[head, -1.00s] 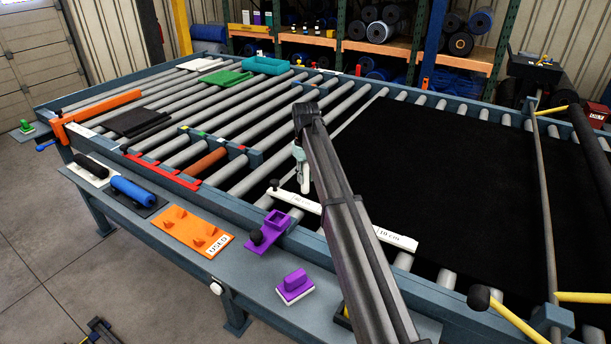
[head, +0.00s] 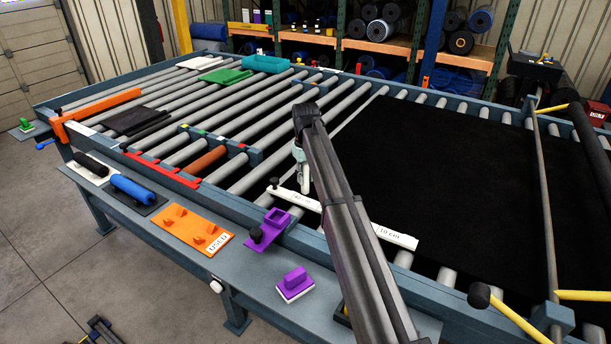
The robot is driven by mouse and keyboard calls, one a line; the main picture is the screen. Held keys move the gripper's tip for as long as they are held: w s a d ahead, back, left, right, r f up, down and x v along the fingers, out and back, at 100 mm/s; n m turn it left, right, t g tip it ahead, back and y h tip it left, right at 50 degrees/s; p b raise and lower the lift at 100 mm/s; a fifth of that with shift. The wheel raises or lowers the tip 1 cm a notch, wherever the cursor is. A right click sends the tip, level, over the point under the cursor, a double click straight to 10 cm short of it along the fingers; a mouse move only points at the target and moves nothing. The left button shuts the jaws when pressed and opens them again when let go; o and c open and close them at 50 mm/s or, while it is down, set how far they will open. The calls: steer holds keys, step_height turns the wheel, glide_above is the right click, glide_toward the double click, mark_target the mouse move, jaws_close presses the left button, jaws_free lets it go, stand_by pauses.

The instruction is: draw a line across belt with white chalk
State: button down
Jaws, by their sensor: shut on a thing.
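The black belt (head: 445,170) lies flat on the rollers at the right, its left edge running diagonally behind my arm. My gripper (head: 305,186) hangs down at the left of my arm, over the rollers by the belt's near left corner. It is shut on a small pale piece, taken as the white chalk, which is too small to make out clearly. I cannot tell whether its tip touches anything. No white line shows on the visible belt. My arm hides part of the belt's left side.
A white ruler bar (head: 398,238) marked in cm lies along the near frame, crossing under my arm. Purple tools (head: 295,284), an orange "USED" plate (head: 192,231) and a blue roller tool (head: 133,188) sit on the front ledge. A long clamp bar (head: 546,190) spans the belt at right.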

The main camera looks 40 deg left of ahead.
steer(key=shift+w+f, duration=0.1)
steer(key=shift+w, duration=0.05)
steer(key=shift+w+a, duration=0.1)
steer(key=shift+w, duration=0.4)
steer(key=shift+w, duration=0.15)
stand_by(0.4)
steer(key=shift+w, duration=0.45)
steer(key=shift+w+a, duration=0.1)
steer(key=shift+w, duration=0.1)
steer(key=shift+w, duration=0.45)
steer(key=shift+w+a, duration=0.1)
steer(key=shift+w, duration=0.1)
stand_by(0.4)
steer(key=shift+w, duration=0.45)
